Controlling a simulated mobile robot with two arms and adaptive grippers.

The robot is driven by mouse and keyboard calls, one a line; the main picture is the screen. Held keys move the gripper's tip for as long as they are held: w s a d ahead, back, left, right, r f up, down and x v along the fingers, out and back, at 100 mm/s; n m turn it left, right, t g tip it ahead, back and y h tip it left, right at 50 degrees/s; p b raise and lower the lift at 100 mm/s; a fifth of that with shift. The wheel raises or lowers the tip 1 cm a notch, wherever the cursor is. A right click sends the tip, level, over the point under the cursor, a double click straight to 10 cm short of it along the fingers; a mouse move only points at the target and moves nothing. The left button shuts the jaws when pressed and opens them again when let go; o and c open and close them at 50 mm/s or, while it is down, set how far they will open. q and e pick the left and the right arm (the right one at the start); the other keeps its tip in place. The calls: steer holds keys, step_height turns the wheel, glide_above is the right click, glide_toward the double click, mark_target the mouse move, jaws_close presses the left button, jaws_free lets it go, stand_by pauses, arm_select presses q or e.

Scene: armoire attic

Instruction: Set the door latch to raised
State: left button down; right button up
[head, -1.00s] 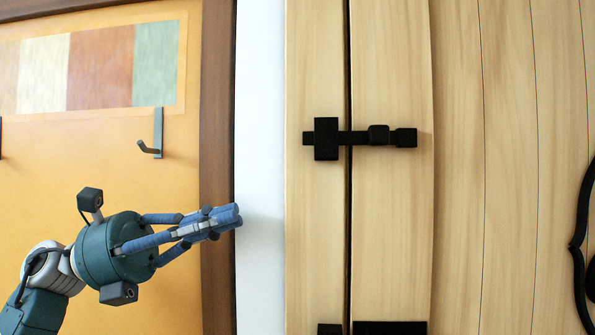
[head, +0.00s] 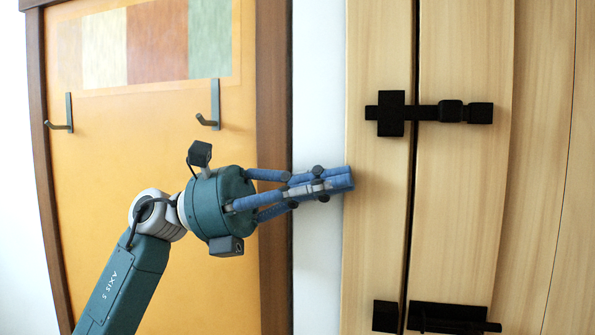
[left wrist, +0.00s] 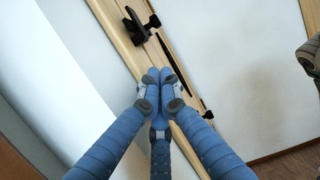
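The door latch (head: 427,112) is a black bar lying level across the dark gap between a pale wooden post and the wooden door. A square black bracket crosses its left part, and blocks sit at its right end. My left gripper (head: 350,180) has blue fingers drawn together with nothing between them. In the head view it appears below and left of the latch, apart from it, its tips over the post's left edge. In the left wrist view the latch (left wrist: 138,26) shows beyond the closed fingertips (left wrist: 156,78).
A second black fitting (head: 447,317) sits lower on the door. An orange panel (head: 150,140) with a brown frame and metal hooks (head: 212,105) stands at the left. A white wall strip (head: 318,90) separates it from the wooden post.

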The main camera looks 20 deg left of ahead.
mark_target(353, 143)
arm_select(q)
steer(key=d+r+p, duration=0.2)
steer(key=d+r, duration=0.1)
steer(key=shift+w+r, duration=0.15)
steer(key=shift+a+r+p, duration=0.2)
steer(key=shift+r+p, duration=0.35)
steer(key=shift+r, duration=0.15)
arm_select(e)
steer(key=shift+s+d+r, duration=0.1)
steer(key=shift+s+r, duration=0.55)
steer(key=shift+r, duration=0.3)
steer(key=shift+s+r, duration=0.6)
steer(key=shift+r, duration=0.3)
steer(key=shift+w, duration=0.15)
steer(key=shift+w, duration=0.2)
